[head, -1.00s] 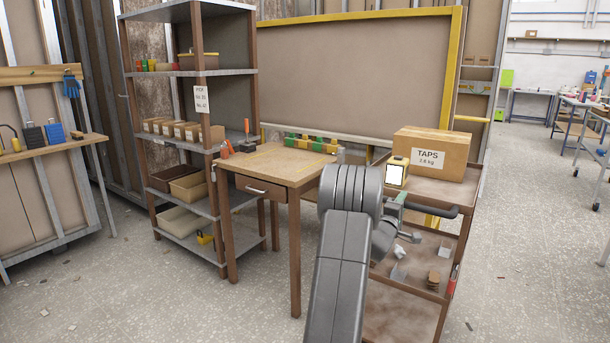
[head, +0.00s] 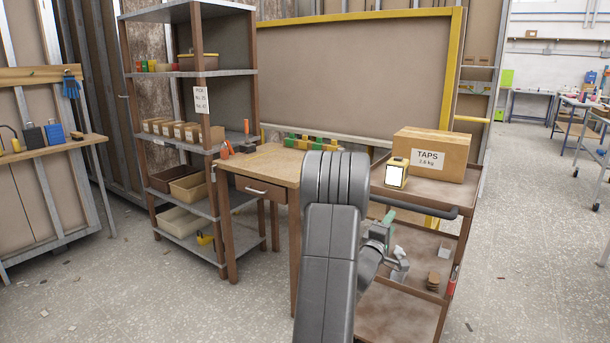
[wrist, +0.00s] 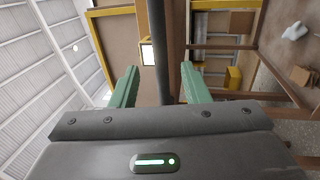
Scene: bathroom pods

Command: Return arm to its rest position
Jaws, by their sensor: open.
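My gripper is open, with its two green fingers apart in the wrist view (wrist: 160,68). No object is clamped between them. In the head view my gripper (head: 389,226) is small and partly hidden behind my grey arm, beside the cart's left side and below its handle level. The brown cart (head: 392,328) has a dark handle bar (head: 432,208) at its near end. In the wrist view a dark bar (wrist: 166,50) runs up beyond the fingers; I cannot tell its distance from them.
On the cart's top stand a TAPS box (head: 430,155) and a yellow device with a white screen (head: 396,174). Loose parts and a brown stack (head: 433,280) lie on its middle shelf. A wooden table (head: 265,166) and a shelf rack (head: 200,150) stand left.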

